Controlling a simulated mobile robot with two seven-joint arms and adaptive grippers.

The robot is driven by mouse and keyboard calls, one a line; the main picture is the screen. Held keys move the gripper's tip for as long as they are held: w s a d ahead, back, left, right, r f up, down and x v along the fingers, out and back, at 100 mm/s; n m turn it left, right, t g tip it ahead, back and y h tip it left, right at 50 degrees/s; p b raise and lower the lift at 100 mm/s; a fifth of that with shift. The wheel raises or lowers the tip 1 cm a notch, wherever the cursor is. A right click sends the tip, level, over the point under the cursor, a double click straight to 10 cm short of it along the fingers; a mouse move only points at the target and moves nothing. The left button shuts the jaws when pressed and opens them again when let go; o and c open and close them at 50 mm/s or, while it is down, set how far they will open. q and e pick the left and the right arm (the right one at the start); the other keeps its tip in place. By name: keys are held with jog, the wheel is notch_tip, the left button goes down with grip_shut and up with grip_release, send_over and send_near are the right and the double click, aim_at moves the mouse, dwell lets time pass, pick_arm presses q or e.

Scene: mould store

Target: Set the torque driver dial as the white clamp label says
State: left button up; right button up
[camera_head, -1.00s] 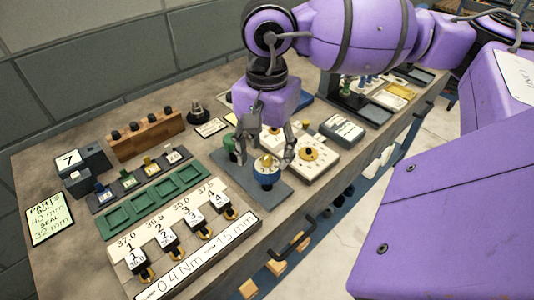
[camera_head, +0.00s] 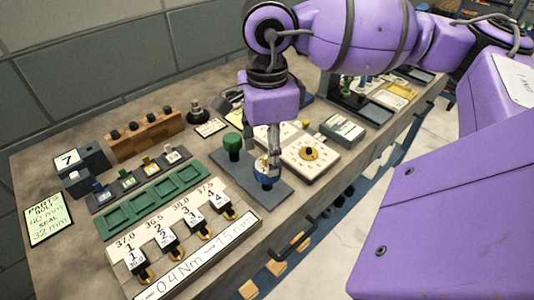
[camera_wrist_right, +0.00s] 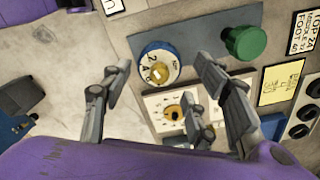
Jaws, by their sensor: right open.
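The torque driver's blue dial (camera_head: 266,181) with a white and yellow top stands on a grey plate (camera_head: 285,194). In the right wrist view, the dial (camera_wrist_right: 146,50) shows numbers on its face. My right gripper (camera_head: 272,165) points down at it, fingers seen edge-on and partly hiding it. In the wrist view the open fingers (camera_wrist_right: 158,70) lie to either side of the dial; contact cannot be told. A long white label (camera_head: 200,257) on the front clamp strip reads "04 Nm" and "15 mm". My left gripper is not in view.
A green knob (camera_head: 233,144) stands on the same plate, left of the dial. A white panel with a yellow round knob (camera_head: 309,153) is close on the right. Green trays (camera_head: 155,205) and numbered clamps (camera_head: 166,243) lie to the left.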

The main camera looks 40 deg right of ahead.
jog(key=m, duration=0.4)
jog(key=shift+m, duration=0.4)
jog(key=m, duration=0.3)
jog(key=shift+m, duration=0.4)
grip_shut()
jog(key=n+b, duration=0.1)
jog(key=n, duration=0.3)
jog(key=shift+s, duration=0.1)
dwell(0.4)
